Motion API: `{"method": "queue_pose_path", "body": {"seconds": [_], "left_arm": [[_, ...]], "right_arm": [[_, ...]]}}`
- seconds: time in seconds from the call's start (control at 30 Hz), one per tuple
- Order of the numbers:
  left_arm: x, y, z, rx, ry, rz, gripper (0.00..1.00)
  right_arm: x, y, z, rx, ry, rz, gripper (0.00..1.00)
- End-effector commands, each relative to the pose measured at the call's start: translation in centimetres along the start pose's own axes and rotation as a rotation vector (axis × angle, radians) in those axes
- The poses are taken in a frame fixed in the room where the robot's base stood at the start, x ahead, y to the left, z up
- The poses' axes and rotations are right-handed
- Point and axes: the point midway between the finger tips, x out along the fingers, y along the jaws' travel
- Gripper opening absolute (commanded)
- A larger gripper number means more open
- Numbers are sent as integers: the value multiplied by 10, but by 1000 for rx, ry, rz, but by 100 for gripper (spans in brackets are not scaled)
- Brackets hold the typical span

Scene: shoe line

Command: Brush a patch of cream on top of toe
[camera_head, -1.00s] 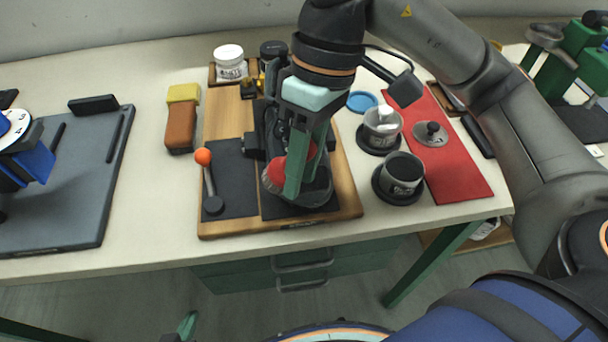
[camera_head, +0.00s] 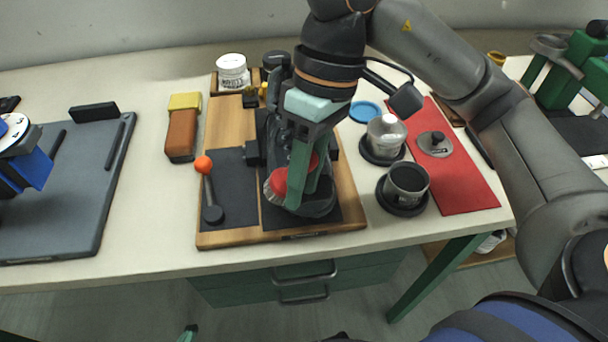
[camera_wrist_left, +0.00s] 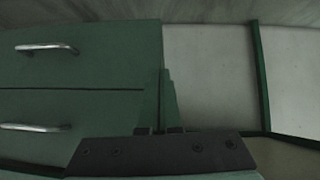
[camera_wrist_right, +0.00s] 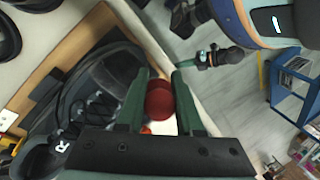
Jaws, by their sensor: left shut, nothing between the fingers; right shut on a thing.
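A dark shoe (camera_head: 322,203) with black laces lies on the wooden board, its toe towards the table's near edge. The right wrist view also shows the shoe (camera_wrist_right: 112,72). My right gripper (camera_head: 297,204) is shut on a round red brush (camera_head: 279,183) and holds it at the toe. The brush (camera_wrist_right: 158,104) shows between the green fingers in the right wrist view. The fingers hide part of the toe; I cannot tell whether any cream is on it. My left gripper (camera_wrist_left: 168,85) is shut and empty, below the tabletop in front of green drawers.
The wooden board (camera_head: 226,240) carries an orange-knobbed lever (camera_head: 203,166). A white jar (camera_head: 232,72) stands behind. Right of the board are two grey cups (camera_head: 386,136) (camera_head: 406,181) and a red mat (camera_head: 470,190). A brown-and-yellow block (camera_head: 182,132) lies left.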

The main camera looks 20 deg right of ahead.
Motion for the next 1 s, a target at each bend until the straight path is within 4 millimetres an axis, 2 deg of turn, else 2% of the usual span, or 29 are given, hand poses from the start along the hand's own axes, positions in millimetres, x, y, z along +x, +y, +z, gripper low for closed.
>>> {"method": "queue_pose_path", "body": {"seconds": [0.57,1.0], "left_arm": [[7,-1,11,0,-6,-1,0],[20,-3,26,0,-6,-1,0]], "right_arm": [[6,5,-1,0,1,0,0],[-1,27,26,1,1,0,0]]}}
